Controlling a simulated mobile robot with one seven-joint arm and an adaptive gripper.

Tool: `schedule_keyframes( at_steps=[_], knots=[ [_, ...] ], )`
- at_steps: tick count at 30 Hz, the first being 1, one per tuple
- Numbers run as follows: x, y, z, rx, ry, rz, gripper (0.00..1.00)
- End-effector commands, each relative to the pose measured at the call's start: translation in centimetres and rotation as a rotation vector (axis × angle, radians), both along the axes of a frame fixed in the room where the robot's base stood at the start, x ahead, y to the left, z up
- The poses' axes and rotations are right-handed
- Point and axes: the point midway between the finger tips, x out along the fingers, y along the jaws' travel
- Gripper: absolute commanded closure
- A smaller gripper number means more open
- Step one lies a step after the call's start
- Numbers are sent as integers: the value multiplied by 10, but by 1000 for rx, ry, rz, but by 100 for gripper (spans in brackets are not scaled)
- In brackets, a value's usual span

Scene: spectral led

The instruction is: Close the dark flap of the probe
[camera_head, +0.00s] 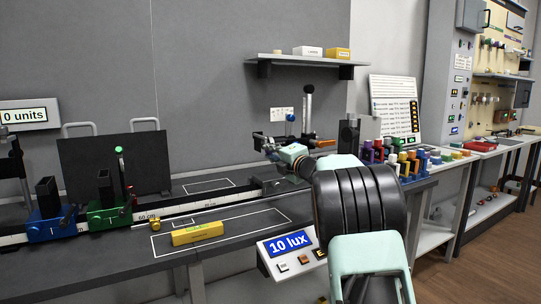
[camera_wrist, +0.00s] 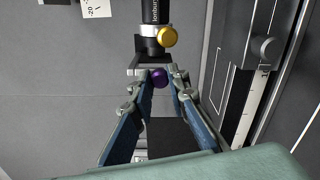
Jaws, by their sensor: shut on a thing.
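My gripper (camera_head: 270,147) is at the back of the bench, partly hidden by my own arm in the head view. In the wrist view my gripper (camera_wrist: 160,76) has its two blue-padded fingers closed in around a small purple knob (camera_wrist: 159,78). Just beyond the knob is a black cylinder (camera_wrist: 151,12) with a yellow knob (camera_wrist: 167,37) on its side. A dark surface (camera_wrist: 172,136) shows between the fingers lower down. I cannot tell which dark part is the flap, or how far open it stands. The meter (camera_head: 290,243) reads 10 lux.
A rail (camera_head: 178,210) runs along the bench, with a blue carrier (camera_head: 48,226) and a green carrier (camera_head: 107,215) at the left. A yellow box (camera_head: 197,233) lies in front. A shelf (camera_head: 300,60) hangs above.

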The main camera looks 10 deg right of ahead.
Motion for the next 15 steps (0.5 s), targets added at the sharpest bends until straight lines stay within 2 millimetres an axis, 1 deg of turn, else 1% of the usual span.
schedule_keyframes(
  at_steps=[1,5,15],
  knots=[
    [0,0,-1,1,1,0,82],
    [0,0,-1,2,2,0,67],
    [-2,-1,0,2,1,0,67]
  ],
)
